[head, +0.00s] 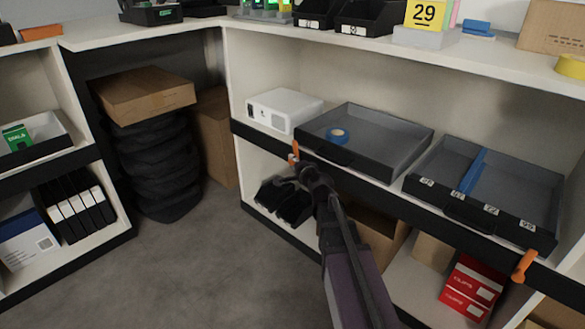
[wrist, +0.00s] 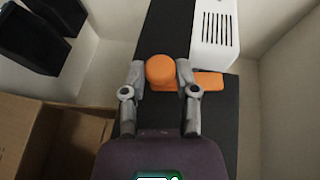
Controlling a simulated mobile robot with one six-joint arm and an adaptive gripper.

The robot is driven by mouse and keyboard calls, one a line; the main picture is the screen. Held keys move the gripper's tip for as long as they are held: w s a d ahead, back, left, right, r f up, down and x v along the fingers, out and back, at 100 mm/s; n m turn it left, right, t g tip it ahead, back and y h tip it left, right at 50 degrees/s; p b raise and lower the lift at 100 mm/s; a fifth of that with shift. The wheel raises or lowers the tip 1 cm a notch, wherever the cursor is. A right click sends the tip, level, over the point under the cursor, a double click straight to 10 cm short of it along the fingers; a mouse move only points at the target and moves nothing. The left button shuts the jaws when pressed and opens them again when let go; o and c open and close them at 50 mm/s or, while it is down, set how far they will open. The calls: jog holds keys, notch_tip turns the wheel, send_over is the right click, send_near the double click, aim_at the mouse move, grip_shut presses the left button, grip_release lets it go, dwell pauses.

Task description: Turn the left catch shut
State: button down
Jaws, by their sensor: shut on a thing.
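The left catch (head: 294,151) is a small orange piece on the dark front edge of the middle shelf, in front of the left tray (head: 400,142). In the wrist view it shows as a round orange knob (wrist: 160,72) with a flat orange bar (wrist: 209,81) reaching right across the dark strip. My gripper (wrist: 160,76) is shut on the knob, one finger on each side; the right finger partly covers the join with the bar. In the head view my gripper (head: 295,168) is at the catch, and its fingers are hard to make out.
A second orange catch (head: 524,266) sits at the right on the same edge. A divided tray (head: 520,193) is further right. The floor (head: 190,270) at left is clear.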

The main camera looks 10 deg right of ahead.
jog(key=shift+t+b, duration=0.5)
jog(key=shift+b, duration=0.05)
jog(key=shift+c, duration=2)
grip_release()
jog(key=shift+w+r+n+g+h+p, duration=0.1)
jog(key=shift+r+n+g+h+p, duration=0.15)
jog(key=shift+g+p, duration=1)
jog(key=shift+r+n+g+h+p, duration=0.15)
jog(key=shift+g+h+p, duration=0.3)
jog(key=shift+p, duration=1.5)
